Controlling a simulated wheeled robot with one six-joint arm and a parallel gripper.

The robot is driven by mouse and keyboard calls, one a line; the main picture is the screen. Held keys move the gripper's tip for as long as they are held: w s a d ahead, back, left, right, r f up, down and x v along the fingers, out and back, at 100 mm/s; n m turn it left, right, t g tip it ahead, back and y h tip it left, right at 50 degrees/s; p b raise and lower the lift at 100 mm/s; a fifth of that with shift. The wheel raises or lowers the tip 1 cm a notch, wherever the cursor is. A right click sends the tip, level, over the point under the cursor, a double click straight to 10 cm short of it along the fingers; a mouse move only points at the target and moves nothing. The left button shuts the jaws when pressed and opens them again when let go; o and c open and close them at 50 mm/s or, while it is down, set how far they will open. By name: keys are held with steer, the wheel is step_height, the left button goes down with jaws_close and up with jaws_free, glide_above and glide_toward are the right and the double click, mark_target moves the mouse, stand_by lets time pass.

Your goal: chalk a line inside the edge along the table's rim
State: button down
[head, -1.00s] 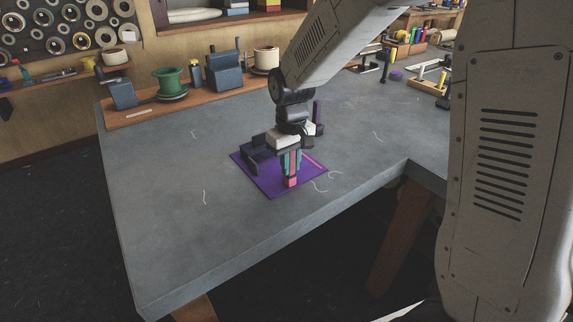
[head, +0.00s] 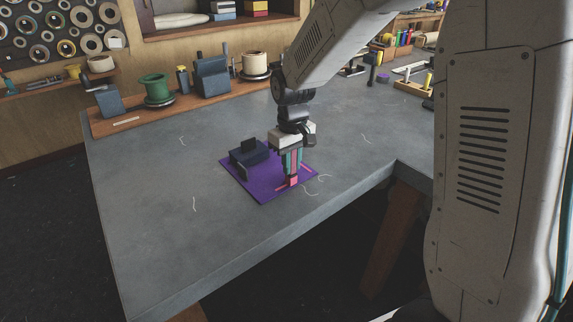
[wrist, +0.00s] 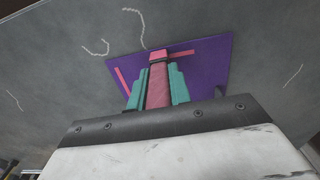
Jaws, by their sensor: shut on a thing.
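A purple sheet (head: 262,194) lies flat on the grey table (head: 215,250); it also shows in the wrist view (wrist: 212,72). My gripper (head: 291,165) is shut on a pink chalk stick (head: 293,182), seen between the teal fingers in the wrist view (wrist: 158,85). The chalk points down, its tip at the sheet near the edge facing the table's rim. A short pink line (head: 281,188) runs from the tip just inside that edge; the wrist view shows it right of the chalk (wrist: 182,53). Another pink line (wrist: 123,82) lies along an adjoining side.
A dark blue block with a handle (head: 249,153) sits on the sheet's far side. Loose pale threads (head: 318,186) lie on the table. A wooden board (head: 140,120) at the back holds a green spool (head: 154,88) and other items. The table's front left is mostly clear.

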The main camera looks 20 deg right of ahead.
steer(key=shift+w+d, duration=0.15)
steer(key=shift+d, duration=0.3)
steer(key=shift+d, duration=0.15)
steer(key=shift+w+d, duration=0.25)
steer(key=shift+d, duration=0.4)
steer(key=shift+w+d, duration=0.2)
steer(key=shift+d, duration=0.45)
steer(key=shift+w+d, duration=0.25)
steer(key=shift+d, duration=0.45)
steer(key=shift+w+d, duration=0.25)
steer(key=shift+d, duration=0.45)
steer(key=shift+d, duration=0.1)
steer(key=shift+w+d, duration=0.1)
steer(key=shift+d, duration=0.2)
steer(key=shift+r, duration=0.1)
